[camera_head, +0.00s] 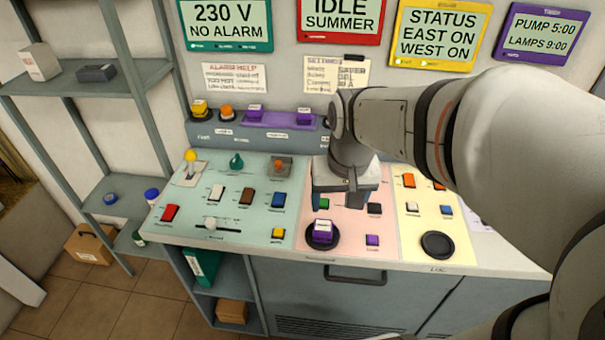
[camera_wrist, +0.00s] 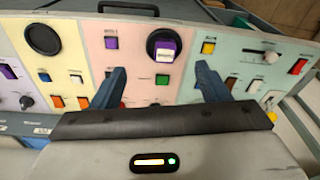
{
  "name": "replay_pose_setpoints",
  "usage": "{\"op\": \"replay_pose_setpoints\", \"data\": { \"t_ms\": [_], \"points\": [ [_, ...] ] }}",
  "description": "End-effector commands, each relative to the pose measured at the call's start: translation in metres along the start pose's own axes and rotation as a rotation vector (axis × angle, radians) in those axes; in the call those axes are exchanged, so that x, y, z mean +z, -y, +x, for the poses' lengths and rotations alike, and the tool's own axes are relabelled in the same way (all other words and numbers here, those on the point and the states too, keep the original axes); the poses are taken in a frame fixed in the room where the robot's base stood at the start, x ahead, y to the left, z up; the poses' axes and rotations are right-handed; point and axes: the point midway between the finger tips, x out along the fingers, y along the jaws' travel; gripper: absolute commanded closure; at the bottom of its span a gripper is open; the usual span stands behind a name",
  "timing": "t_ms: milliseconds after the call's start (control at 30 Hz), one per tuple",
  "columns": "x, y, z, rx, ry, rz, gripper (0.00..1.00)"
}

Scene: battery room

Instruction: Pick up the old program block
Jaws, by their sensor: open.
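A purple block with a white label (camera_head: 322,231) sits in a round black socket on the pink panel; it looks like the old program block. The wrist view also shows this block (camera_wrist: 166,48), beyond and between my fingertips. My gripper (camera_head: 345,200) is above the pink panel, behind the block as the head view sees it. In the wrist view its two blue-grey fingers (camera_wrist: 160,80) are apart with nothing between them. Two more purple blocks, a left one (camera_head: 255,113) and a right one (camera_head: 304,117), stand on the ledge at the back.
The console has a green panel (camera_head: 225,217) left and a yellow panel (camera_head: 420,225) right, with several buttons and switches. An empty-looking round black socket (camera_head: 437,245) is on the yellow panel. A small purple button (camera_head: 373,240) is right of the block. Shelves (camera_head: 90,80) stand left.

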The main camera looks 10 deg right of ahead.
Motion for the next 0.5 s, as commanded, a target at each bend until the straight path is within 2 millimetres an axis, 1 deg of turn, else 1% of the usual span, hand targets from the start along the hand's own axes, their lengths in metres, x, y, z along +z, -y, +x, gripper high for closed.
{"op": "replay_pose_setpoints", "data": {
  "t_ms": [33,200,300,400,500],
  "points": [
    [-0.013,0.0,0.019,0.002,0.043,0.026,0.31],
    [-0.048,0.001,0.065,0.012,0.153,0.112,0.31],
    [-0.062,0.002,0.088,0.018,0.201,0.15,0.31],
    [-0.072,0.002,0.104,0.023,0.233,0.177,0.31],
    [-0.076,0.002,0.114,0.025,0.251,0.192,0.31]
  ]
}}
